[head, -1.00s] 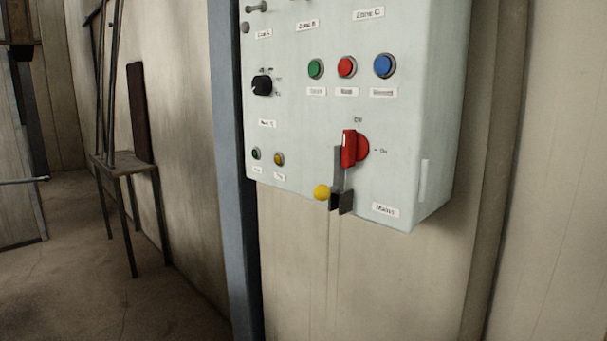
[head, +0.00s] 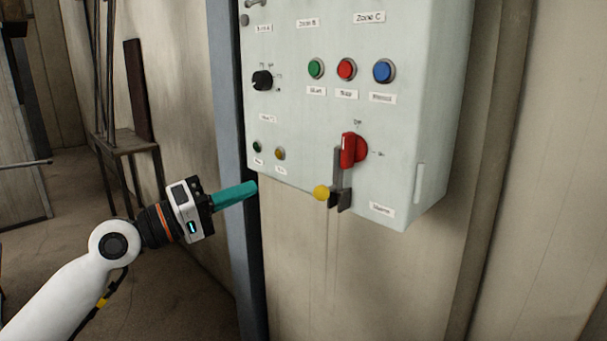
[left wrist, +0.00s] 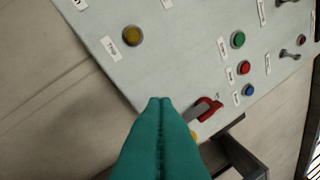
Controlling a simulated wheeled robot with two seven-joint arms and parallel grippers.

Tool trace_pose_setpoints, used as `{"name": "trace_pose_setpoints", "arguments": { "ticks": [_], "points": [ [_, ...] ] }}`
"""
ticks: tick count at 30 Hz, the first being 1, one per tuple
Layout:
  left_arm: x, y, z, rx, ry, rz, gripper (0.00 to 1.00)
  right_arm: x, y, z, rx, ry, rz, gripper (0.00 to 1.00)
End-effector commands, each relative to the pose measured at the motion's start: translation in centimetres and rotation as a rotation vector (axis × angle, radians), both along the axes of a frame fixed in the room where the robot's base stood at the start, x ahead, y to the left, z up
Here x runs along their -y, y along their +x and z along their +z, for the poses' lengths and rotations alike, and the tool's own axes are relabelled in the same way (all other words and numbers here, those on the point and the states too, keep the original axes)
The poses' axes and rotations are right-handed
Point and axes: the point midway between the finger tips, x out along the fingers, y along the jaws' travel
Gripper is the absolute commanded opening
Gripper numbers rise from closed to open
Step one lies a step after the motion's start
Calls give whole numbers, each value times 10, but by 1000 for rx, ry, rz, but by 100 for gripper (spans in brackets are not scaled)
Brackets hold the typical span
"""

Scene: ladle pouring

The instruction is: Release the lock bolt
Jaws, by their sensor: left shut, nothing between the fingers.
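The lock bolt has a yellow ball knob (head: 321,192) and sits in a dark grey bracket (head: 341,198) at the lower edge of the control panel (head: 300,140). A flat grey bar rises from the bracket to the red rotary switch (head: 352,150). My left gripper (head: 255,186) has teal fingers, is shut and empty, and is left of the yellow knob, apart from it. In the left wrist view the shut fingers (left wrist: 160,102) point at the panel, and the red switch (left wrist: 207,108) is right of their tips. The knob is partly hidden there by the fingers. My right gripper is not in view.
Green (head: 316,68), red (head: 346,69) and blue (head: 384,70) buttons and a black knob (head: 262,80) are on the panel above. A blue-grey post (head: 229,130) stands beside the panel on the left. A small table (head: 125,146) stands farther left. The space below the panel is clear.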

Motion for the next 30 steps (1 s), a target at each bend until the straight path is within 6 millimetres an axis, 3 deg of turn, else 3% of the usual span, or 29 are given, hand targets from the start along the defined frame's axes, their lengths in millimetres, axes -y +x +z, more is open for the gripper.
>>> {"name": "trace_pose_setpoints", "arguments": {
  "ticks": [1, 4, 15, 20, 30],
  "points": [
    [5, -11, 13, 6, -2, -30, 0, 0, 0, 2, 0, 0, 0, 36],
    [11, -24, 25, 8, -8, -68, 0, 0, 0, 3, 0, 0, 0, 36],
    [13, -27, 28, 6, -13, -78, 0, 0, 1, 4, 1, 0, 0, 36],
    [21, -22, 33, 6, -15, -79, 0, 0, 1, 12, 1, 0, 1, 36],
    [78, 13, 49, 6, -13, -80, 0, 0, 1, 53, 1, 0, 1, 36]
  ]
}}
